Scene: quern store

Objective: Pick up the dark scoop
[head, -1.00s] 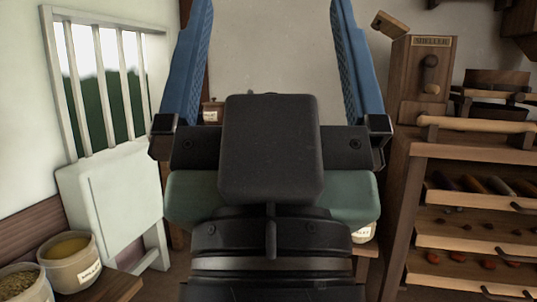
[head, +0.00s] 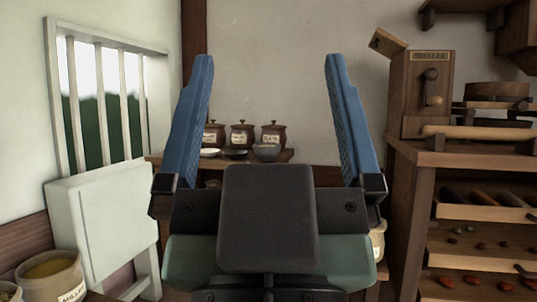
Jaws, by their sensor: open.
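My gripper (head: 269,60) is open and empty in the middle of the head view, with its two blue fingers wide apart and pointing up and away. I cannot pick out a dark scoop for certain. A small dark, low item (head: 236,153) lies on the back table between a white dish (head: 209,152) and a grey bowl (head: 267,152). It is too small to tell whether it is a scoop or a dish. It shows between my fingers, well beyond them. My gripper body hides the lower part of that table.
Several lidded brown jars (head: 273,135) stand behind the dishes on the back table (head: 288,155). A wooden rack with trays (head: 480,212) and a sheller (head: 424,90) stand at right. A barred window (head: 100,100), pale folded panel (head: 103,218) and labelled tub (head: 55,285) are at left.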

